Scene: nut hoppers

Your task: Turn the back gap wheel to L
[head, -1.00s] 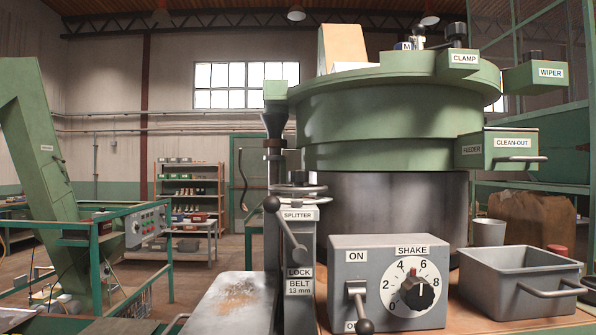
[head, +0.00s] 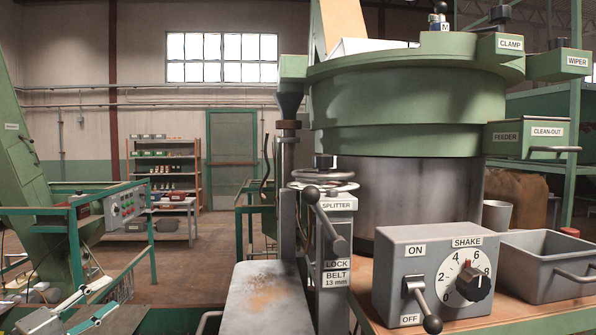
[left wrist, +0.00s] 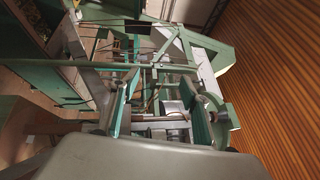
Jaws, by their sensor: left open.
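A grey handwheel (head: 323,174) with a dark hub lies flat above the post labelled SPLITTER (head: 336,206), beside the green drum; it may be a gap wheel. Part of another rim shows close under it. I cannot tell which is the back one, and I can read no L mark on either. My left gripper (head: 86,311) is low at the left edge of the head view, open and empty, well apart from the wheel. The left wrist view shows green framework and a grey rounded body along the bottom, with no wheel I can identify. My right gripper is not in view.
A grey SHAKE box (head: 432,270) with a dial and ON/OFF lever stands in front of the drum (head: 410,100). A ball-ended lever (head: 325,222) sticks out by the post. A grey bin (head: 545,265) stands right. Open floor lies left of the flat metal plate (head: 262,300).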

